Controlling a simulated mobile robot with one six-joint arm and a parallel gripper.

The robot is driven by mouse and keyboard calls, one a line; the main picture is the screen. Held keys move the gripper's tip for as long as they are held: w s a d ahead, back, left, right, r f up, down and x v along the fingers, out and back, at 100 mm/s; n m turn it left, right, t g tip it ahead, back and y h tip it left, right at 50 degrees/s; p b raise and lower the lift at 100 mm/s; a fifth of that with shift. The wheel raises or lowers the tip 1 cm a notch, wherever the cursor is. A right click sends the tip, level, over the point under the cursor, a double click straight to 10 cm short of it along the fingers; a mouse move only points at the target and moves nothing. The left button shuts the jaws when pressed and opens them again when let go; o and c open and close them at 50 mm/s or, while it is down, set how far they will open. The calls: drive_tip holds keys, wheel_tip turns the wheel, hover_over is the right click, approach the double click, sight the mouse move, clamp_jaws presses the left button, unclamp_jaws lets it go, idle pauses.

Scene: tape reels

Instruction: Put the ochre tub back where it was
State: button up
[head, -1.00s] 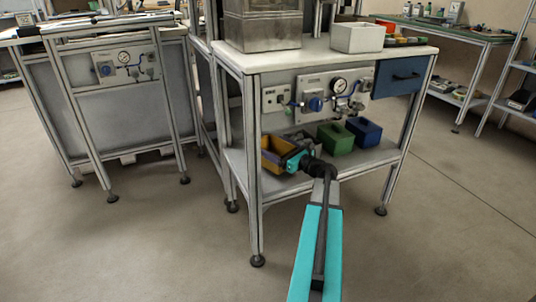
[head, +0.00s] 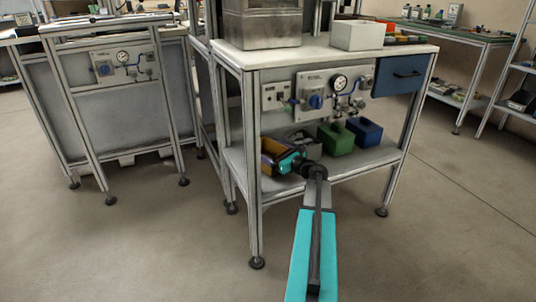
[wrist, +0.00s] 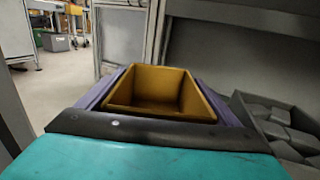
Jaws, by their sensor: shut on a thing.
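The ochre tub (head: 269,146) is at the left end of the workbench's lower shelf in the head view, partly covered by my gripper (head: 278,160). In the wrist view the ochre tub (wrist: 150,105) looks empty, with its open top facing up and towards the camera. My gripper (wrist: 160,95) is shut on it, with a purplish finger along each side. I cannot tell whether the tub's base touches the shelf.
A grey tub (head: 303,138) with grey pieces stands just right of the ochre tub; it also shows in the wrist view (wrist: 283,125). Green (head: 335,140) and blue (head: 364,131) tubs stand further right. A shelf post (head: 253,180) rises close by on the left.

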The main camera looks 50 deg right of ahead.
drive_tip(key=shift+f, duration=0.4)
drive_tip(key=shift+f, duration=0.2)
drive_tip(key=o, duration=1.2)
drive_tip(key=shift+r, duration=0.2)
drive_tip(key=shift+s, duration=0.2)
drive_tip(key=s+p, duration=0.3)
drive_tip(key=s, duration=0.8)
drive_tip(key=shift+s, duration=0.3)
